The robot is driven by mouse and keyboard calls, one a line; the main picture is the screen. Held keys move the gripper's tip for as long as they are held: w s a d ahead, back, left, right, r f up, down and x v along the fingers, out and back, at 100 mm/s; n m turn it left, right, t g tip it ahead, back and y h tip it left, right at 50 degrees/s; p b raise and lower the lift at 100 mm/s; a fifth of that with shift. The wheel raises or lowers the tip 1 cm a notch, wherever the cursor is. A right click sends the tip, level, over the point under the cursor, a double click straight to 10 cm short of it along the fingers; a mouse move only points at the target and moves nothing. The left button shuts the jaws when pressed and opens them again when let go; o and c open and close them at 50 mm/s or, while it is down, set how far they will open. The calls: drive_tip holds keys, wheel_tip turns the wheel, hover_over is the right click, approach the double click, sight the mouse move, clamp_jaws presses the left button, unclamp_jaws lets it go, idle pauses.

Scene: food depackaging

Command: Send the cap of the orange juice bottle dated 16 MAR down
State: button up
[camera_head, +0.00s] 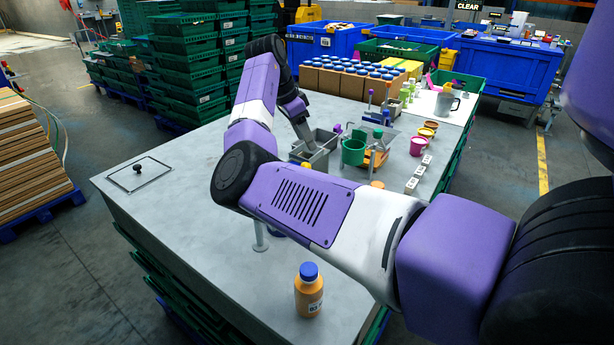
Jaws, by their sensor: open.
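An orange juice bottle (309,296) with a blue cap (309,270) stands upright at the front edge of the grey table (190,220). A small label shows low on its side, but I cannot read a date. My gripper (308,143) is open, far behind the bottle, pointing down at a grey open bin (321,158) near the table's middle. It is small in the picture; I cannot tell whether the tips are inside the bin or above it. My arm crosses the middle of the view and hides part of the table.
A square lid with a black knob (138,169) is set in the table's left part. Several blue-capped bottles (350,68) stand in brown boxes behind. The left front table is clear.

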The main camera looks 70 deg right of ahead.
drive_tip(key=v, duration=0.7)
drive_tip(key=shift+r+b, duration=0.25)
drive_tip(key=shift+b, duration=0.15)
drive_tip(key=shift+a, duration=0.1)
